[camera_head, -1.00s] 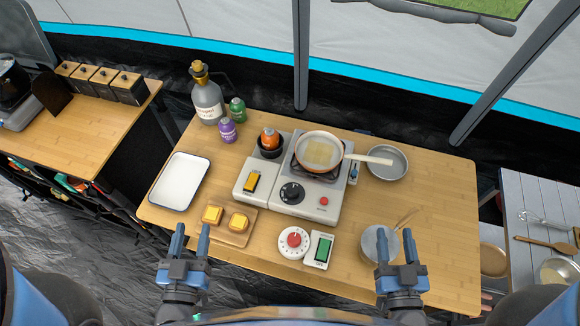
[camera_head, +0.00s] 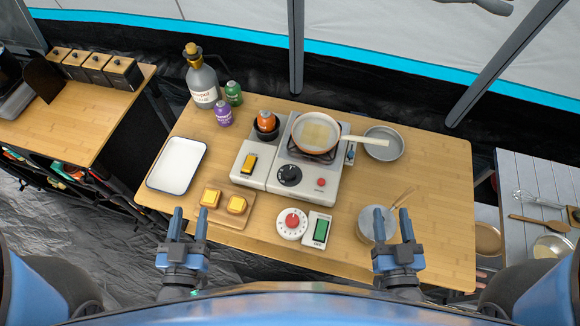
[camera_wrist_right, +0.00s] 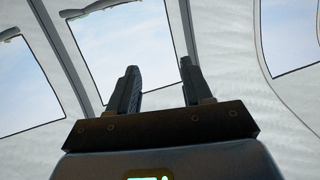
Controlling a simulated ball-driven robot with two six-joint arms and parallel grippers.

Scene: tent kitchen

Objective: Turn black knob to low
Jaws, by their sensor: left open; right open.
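The black knob (camera_head: 289,175) is a round dial on the front face of the light grey stove (camera_head: 318,186), in the middle of the wooden table. Its exact setting is too small to read. A pan (camera_head: 316,132) with a pale item in it sits on the burner above the knob. My left gripper (camera_head: 188,224) is open and empty near the table's front edge, below and left of the knob. My right gripper (camera_head: 392,225) is open, to the lower right, in front of a pot. In the right wrist view the right gripper (camera_wrist_right: 158,88) points up at the tent wall, with nothing between its fingers.
A red-and-white dial timer (camera_head: 292,223) and a green switch (camera_head: 320,231) lie in front of the stove. A board (camera_head: 229,216) with bread, a pot (camera_head: 367,226) and a white tray (camera_head: 176,166) stand around.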

